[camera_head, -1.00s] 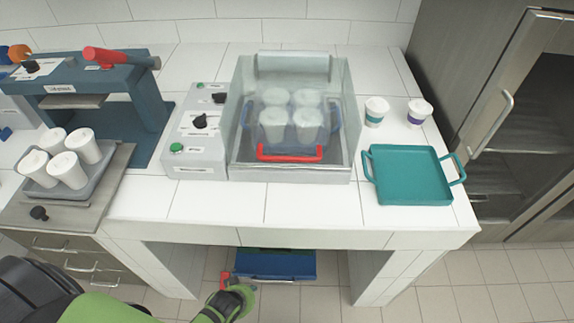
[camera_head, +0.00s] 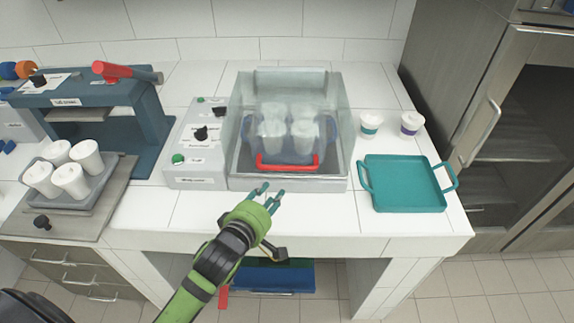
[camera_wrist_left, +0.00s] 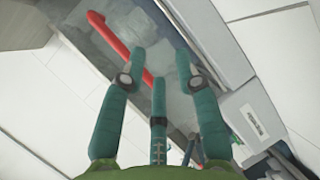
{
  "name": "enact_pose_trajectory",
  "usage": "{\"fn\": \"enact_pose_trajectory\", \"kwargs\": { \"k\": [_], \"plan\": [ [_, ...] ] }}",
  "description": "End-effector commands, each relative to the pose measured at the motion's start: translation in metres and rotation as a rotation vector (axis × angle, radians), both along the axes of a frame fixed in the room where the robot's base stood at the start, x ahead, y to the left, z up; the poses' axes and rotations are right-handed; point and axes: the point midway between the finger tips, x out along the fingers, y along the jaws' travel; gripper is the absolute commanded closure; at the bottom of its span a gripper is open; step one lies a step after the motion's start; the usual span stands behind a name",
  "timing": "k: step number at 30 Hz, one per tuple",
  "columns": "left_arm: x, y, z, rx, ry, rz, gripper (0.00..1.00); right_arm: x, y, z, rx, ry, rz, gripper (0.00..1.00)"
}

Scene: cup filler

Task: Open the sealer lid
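A clear-walled box (camera_head: 340,120) stands mid-counter under a see-through lid, which looks closed. The lid's red handle (camera_head: 288,168) runs along its lower front. The handle also shows as a red bar (camera_wrist_left: 108,33) in the left wrist view, just beyond the fingers. White cups (camera_head: 272,130) show through the clear lid, in a tray. My left gripper (camera_head: 270,193) is open and empty, just in front of and below the handle, not touching it. Its teal fingers (camera_wrist_left: 160,53) are spread in the left wrist view. My right gripper is not in view.
A control panel (camera_head: 202,128) with knobs adjoins the box's left side. A blue press (camera_head: 145,100) with a red lever and a tray of cups (camera_head: 72,180) stand farther left. A teal tray (camera_head: 405,185) and two lidded cups (camera_head: 371,122) are right. Front counter is clear.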

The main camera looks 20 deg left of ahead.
Motion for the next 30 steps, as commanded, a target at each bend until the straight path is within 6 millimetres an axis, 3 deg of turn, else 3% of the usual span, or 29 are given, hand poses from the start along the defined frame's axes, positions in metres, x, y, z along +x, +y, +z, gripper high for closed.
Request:
{"fn": "enact_pose_trajectory", "kwargs": {
  "k": [3,8,21,30],
  "plan": [
    [0.011,-0.005,0.025,-0.152,-0.079,0.019,0.68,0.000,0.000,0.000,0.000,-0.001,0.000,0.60],
    [0.017,-0.009,0.038,-0.244,-0.116,0.024,0.68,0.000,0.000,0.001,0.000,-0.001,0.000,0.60],
    [0.071,-0.015,0.029,-0.247,-0.116,0.025,0.68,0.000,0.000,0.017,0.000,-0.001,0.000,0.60],
    [0.084,-0.017,0.025,-0.249,-0.116,0.026,0.68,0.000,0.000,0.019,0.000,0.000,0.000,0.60]
  ]
}}
